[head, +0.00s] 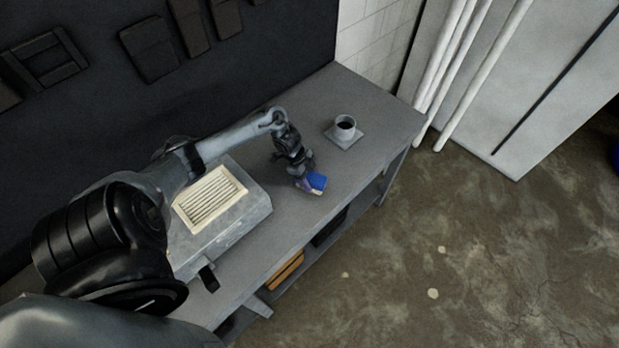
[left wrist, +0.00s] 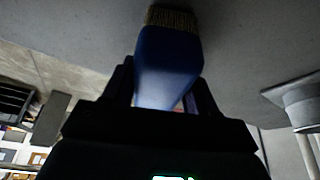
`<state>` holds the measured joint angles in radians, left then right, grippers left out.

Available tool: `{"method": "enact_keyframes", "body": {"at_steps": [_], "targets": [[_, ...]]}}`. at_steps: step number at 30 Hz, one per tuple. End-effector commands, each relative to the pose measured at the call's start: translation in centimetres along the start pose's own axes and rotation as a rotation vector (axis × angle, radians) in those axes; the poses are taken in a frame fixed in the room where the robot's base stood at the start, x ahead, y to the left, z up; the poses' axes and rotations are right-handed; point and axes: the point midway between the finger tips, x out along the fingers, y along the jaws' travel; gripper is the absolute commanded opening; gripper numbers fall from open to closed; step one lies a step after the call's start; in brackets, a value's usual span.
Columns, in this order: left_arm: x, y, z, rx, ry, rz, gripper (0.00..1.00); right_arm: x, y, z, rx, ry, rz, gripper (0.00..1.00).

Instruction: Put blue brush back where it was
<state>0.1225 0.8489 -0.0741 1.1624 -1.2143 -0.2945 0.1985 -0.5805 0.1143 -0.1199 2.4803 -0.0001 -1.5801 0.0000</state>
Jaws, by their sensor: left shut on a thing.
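The blue brush (head: 317,181) is in my left gripper (head: 303,182), over the front part of the grey workbench (head: 375,95) in the head view. In the left wrist view, the blue brush (left wrist: 168,65) sits between the two dark fingers of my left gripper (left wrist: 168,95), with its tan bristles pointing away from the gripper. The gripper is shut on it. I cannot tell whether the bristles touch the bench top. My right gripper is not in view.
A grey cup (head: 345,127) with dark contents stands on a small square plate (head: 345,137) to the right of the gripper. A grey box with a cream slatted vent (head: 211,198) lies to the left. White pipes (head: 462,75) lean beyond the bench end.

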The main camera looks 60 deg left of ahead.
Motion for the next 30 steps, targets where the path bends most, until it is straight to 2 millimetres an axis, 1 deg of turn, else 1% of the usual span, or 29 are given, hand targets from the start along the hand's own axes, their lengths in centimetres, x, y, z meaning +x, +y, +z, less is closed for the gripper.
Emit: {"method": "enact_keyframes", "body": {"at_steps": [6,7,9,12,20,23,26,30], "targets": [[0.3,0.0,0.1,0.0,0.0,0.0,0.13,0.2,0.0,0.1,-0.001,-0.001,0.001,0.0],[0.3,0.0,0.1,0.0,0.0,0.0,0.59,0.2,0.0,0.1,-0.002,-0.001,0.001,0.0],[0.2,0.0,0.1,0.0,0.0,0.0,0.7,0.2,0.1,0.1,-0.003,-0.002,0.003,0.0],[0.2,0.0,0.1,0.0,0.0,0.0,0.83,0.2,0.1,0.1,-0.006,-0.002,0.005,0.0],[0.2,0.0,0.1,0.0,0.0,0.0,0.83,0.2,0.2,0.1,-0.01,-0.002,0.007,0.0],[-0.2,0.0,-0.1,0.0,0.0,0.0,0.83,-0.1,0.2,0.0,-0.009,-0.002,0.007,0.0],[-0.9,0.0,0.0,0.002,-0.001,-0.001,0.83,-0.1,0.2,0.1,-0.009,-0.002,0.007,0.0],[-3.0,0.0,0.1,0.003,-0.003,-0.001,0.83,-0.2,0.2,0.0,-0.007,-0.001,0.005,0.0]]}}
